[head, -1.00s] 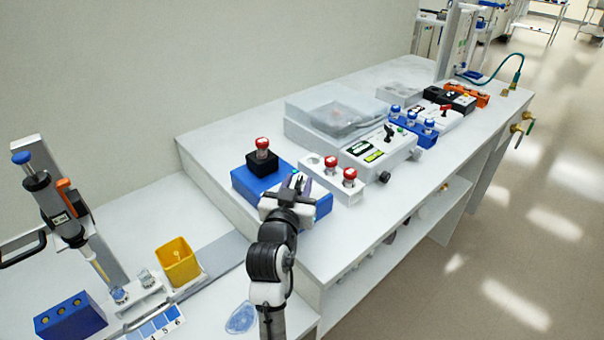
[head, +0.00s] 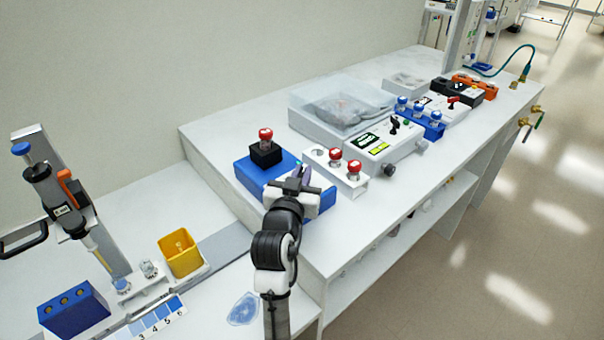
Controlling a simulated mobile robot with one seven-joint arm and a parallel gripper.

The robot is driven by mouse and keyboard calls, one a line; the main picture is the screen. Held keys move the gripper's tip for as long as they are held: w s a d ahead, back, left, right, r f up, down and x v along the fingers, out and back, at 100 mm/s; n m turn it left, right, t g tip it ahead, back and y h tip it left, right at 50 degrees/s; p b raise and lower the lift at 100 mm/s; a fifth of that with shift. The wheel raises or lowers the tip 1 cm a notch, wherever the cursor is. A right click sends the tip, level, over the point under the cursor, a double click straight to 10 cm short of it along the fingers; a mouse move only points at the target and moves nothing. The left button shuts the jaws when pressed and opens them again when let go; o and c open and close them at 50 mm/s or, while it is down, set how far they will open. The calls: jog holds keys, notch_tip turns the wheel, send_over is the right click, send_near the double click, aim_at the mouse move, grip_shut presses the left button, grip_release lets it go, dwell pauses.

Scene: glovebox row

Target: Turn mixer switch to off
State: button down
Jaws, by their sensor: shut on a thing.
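The mixer (head: 247,180) is a blue box on the white bench, with a black block on top holding a red-capped vial. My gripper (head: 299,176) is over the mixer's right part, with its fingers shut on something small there. This fits the mixer switch, but the fingers and gripper body hide it. I cannot tell which way the switch is set. A small green spot shows beside the fingertips.
A white rack (head: 348,180) with red-capped vials stands close to the right of my gripper. Beyond it are a white device with a black knob (head: 394,125) and a clear-lidded box (head: 340,100). A yellow bin (head: 181,254) and a pipette stand (head: 75,205) are at left.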

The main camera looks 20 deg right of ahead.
jog(key=shift+r+y+p, duration=0.1)
jog(key=shift+y+p, duration=0.2)
jog(key=shift+d+r+n+t+y+p, duration=0.1)
jog(key=shift+n+t+y+p, duration=0.6)
jog(key=shift+n+y+p, duration=0.25)
jog(key=shift+n+t+y+p, duration=0.4)
jog(key=shift+n+y, duration=0.15)
jog(key=shift+y, duration=0.3)
jog(key=shift+f+n+t+y+b, duration=0.2)
jog(key=shift+n+t+y+b, duration=0.25)
jog(key=shift+n+y, duration=0.95)
jog(key=shift+n+y+b, duration=0.3)
jog(key=shift+y+b, duration=0.35)
jog(key=shift+y, duration=0.55)
jog(key=shift+r+n+y+b, duration=0.1)
jog(key=shift+n+y+b, duration=0.2)
jog(key=shift+n+y, duration=0.3)
jog(key=c, duration=1.5)
grip_release()
